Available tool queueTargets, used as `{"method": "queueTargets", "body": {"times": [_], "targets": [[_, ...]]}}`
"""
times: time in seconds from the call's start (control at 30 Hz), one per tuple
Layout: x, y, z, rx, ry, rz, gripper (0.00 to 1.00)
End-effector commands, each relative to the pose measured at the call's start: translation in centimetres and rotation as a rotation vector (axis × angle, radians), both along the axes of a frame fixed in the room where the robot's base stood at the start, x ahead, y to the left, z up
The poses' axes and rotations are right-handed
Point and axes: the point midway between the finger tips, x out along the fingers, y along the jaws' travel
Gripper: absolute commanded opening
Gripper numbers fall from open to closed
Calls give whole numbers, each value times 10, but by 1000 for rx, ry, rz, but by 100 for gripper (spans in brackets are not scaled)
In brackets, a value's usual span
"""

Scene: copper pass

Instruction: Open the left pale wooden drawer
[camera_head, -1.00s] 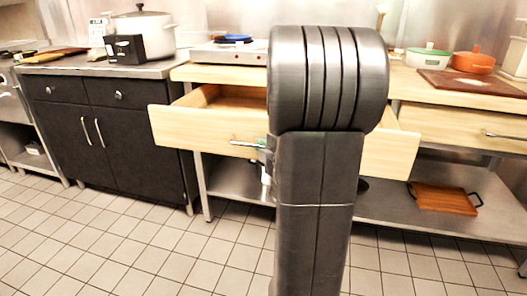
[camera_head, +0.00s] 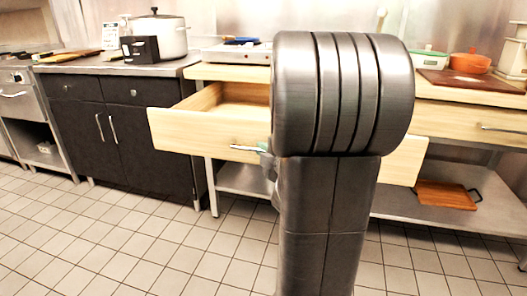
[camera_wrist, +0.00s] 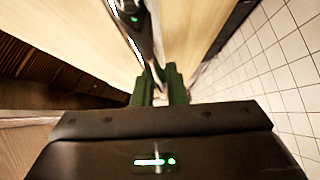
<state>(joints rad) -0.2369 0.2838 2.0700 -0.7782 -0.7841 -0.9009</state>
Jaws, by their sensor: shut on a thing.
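The left pale wooden drawer (camera_head: 185,131) stands pulled well out from under the wooden counter, its open inside showing behind the front panel. Its metal bar handle (camera_head: 243,148) is on the front, partly hidden by my arm. My gripper (camera_head: 268,158) is at the handle's right part, mostly hidden behind my arm. In the wrist view, my gripper's green fingers (camera_wrist: 161,84) are closed around the bar handle (camera_wrist: 135,36), with pale wood on both sides of it.
A second pale drawer (camera_head: 470,122) at the right is closed. A black cabinet (camera_head: 125,140) stands left of the open drawer. A steel lower shelf (camera_head: 415,208) holds a wooden board (camera_head: 445,195). The tiled floor (camera_head: 130,250) in front is clear.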

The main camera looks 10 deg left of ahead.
Motion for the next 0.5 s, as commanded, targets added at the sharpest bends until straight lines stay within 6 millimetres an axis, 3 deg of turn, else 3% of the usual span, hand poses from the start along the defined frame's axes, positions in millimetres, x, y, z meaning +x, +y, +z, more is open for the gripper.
{"method": "queueTargets", "body": {"times": [0.03,0.07,0.1,0.5], "targets": [[0,0,-1,-1,2,-1,0],[0,0,-1,-1,2,-1,14],[0,0,-1,0,1,-1,21],[-5,-6,2,0,0,-2,21]]}}
